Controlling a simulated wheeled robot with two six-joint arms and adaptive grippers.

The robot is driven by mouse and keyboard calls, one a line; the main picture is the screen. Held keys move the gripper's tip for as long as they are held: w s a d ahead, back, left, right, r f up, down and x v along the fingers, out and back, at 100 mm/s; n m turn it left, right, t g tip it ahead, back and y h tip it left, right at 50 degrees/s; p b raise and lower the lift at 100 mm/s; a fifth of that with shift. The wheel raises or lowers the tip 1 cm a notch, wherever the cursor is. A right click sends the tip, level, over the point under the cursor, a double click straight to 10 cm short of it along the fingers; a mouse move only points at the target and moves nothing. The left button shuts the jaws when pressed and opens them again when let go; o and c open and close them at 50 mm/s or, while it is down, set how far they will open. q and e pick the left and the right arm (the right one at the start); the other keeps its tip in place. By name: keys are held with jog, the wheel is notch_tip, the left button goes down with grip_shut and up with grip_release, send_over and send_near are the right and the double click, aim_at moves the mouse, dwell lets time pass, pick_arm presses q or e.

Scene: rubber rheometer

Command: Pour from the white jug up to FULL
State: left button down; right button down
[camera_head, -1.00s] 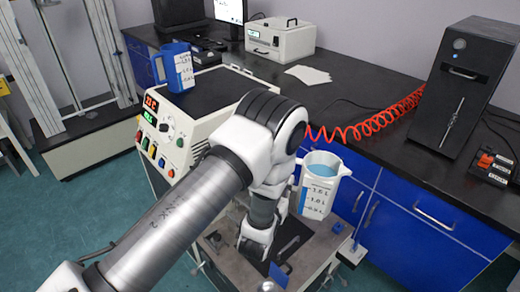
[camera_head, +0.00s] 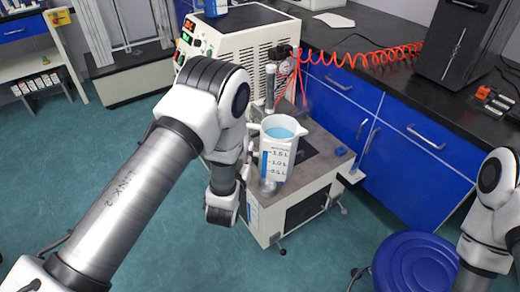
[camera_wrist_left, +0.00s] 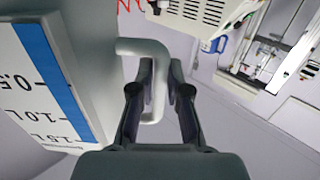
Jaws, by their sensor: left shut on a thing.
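The white jug (camera_head: 279,160) has a blue-edged scale panel and holds blue liquid near its upper part. It looks about upright in the head view, above the low grey bench. My left gripper is shut on its handle (camera_wrist_left: 130,46); the fingers (camera_wrist_left: 162,68) show in the wrist view. In the head view my wrist mostly hides the gripper. The blue jug (camera_head: 216,7) is cut off at the top, on the instrument; a blue piece in the wrist view (camera_wrist_left: 213,46) may be it. No FULL mark is readable. My right gripper is out of view.
The white instrument (camera_head: 240,55) with red and green displays stands behind the jug. The low bench (camera_head: 320,160) is below it. A red coiled hose (camera_head: 370,60), blue cabinets (camera_head: 400,150) and a blue stool (camera_head: 415,265) lie to the right. Open floor (camera_head: 90,160) is at left.

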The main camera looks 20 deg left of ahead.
pick_arm(q)
jog(key=w+a+f+n+y+b, duration=0.2)
jog(key=a+f+b, duration=0.3)
jog(key=f+b, duration=0.3)
jog(key=w+a+f+n+g+y+b, duration=0.1)
jog(key=a+f+y+b, duration=0.1)
jog(key=a+f+b, duration=0.4)
notch_tip(320, 180, down, 2)
jog(key=b, duration=0.5)
jog(key=shift+w+f+n+y, duration=0.25)
jog(key=shift+w+n+y, duration=0.15)
jog(key=shift+r, duration=0.1)
jog(key=m, duration=0.2)
jog(key=a+f+m+p, duration=0.1)
jog(key=s+a+f+m+p, duration=0.1)
jog(key=m, duration=0.1)
jog(key=shift+a+f+m, duration=0.15)
jog(key=shift+f+m, duration=0.05)
jog(key=shift+m, duration=0.1)
jog(key=shift+r+m+h+p, duration=0.1)
jog(key=shift+m+h+p, duration=0.2)
jog(key=shift+m+p, duration=0.6)
